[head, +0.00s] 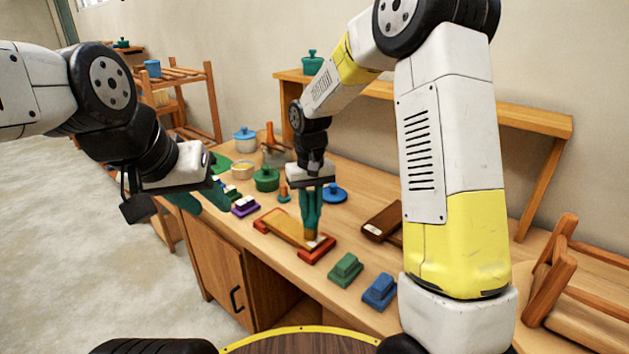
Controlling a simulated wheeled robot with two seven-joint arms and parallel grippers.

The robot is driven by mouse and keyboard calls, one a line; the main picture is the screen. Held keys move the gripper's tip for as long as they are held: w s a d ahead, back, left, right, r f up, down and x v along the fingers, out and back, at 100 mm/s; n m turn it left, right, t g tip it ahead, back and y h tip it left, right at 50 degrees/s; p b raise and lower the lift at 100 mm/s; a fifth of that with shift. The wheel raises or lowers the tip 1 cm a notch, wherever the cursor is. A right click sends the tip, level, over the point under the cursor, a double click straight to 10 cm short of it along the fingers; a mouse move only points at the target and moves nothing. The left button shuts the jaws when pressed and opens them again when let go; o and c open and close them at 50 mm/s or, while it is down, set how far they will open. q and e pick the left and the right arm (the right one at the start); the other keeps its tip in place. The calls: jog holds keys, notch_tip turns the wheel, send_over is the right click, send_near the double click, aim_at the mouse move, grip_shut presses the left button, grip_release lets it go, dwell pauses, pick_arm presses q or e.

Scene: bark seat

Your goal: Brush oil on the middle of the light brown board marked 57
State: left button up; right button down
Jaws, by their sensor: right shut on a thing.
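A light brown board (283,228) lies on the workbench with red end pieces (319,250) at its ends. A small white label is on it, but its number is too small to read. My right gripper (311,218) points down over the board's right part, its teal fingers shut on a thin brown thing, probably the brush (311,236). Most of that thing is hidden between the fingers, and I cannot tell whether its lower end touches the board. My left gripper (201,200) is open and empty near the bench's left front edge, its teal fingers apart.
Behind the board stand a green pot (266,180), a blue lidded dish (335,194) and a yellow-rimmed bowl (242,169). A purple block (244,206) is left; green (346,269) and blue (380,290) blocks are in front. A dark brown board (381,222) lies right, partly behind my arm.

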aim_at(312, 193)
jog(key=shift+s+d+r, duration=0.15)
jog(key=shift+s+d, duration=0.1)
jog(key=shift+s, duration=0.05)
notch_tip(312, 193, up, 2)
jog(key=shift+w+a+r, duration=0.1)
jog(key=shift+r, duration=2.8)
